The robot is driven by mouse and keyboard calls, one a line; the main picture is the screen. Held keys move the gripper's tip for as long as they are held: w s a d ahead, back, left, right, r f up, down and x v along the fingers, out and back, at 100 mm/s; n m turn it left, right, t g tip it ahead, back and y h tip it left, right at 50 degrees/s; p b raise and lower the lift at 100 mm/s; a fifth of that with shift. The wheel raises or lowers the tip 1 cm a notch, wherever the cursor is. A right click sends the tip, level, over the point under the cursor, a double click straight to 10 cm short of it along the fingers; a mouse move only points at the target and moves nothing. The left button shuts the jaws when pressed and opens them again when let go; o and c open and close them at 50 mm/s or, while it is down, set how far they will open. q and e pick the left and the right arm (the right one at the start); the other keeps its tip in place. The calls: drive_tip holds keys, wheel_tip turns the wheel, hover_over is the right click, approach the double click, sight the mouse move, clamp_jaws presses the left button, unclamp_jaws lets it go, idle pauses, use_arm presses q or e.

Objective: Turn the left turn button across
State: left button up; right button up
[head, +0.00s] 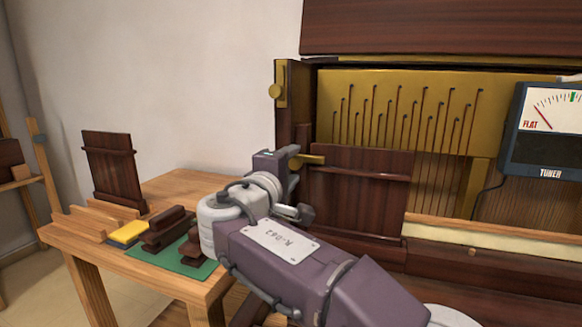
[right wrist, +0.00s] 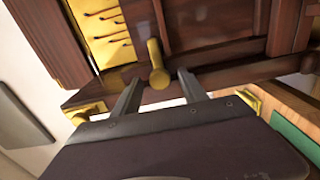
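The left turn button (head: 312,160) is a small brass piece at the upper left corner of the dark wooden panel (head: 355,195) on the piano. In the head view it lies about level, reaching right towards the panel. My right gripper (head: 292,170) is right beside it, its own body hiding the button's left end. In the right wrist view the gripper (right wrist: 159,80) is open, and a brass peg (right wrist: 156,62) shows between its two dark fingers. I cannot tell whether a finger touches it. My left gripper is not in view.
A tuner (head: 548,130) stands at the right. A second brass fitting (head: 276,91) is on the piano's left post.

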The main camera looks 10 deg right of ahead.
drive_tip(key=shift+s, duration=0.1)
drive_tip(key=p+v, duration=0.2)
drive_tip(key=v, duration=0.7)
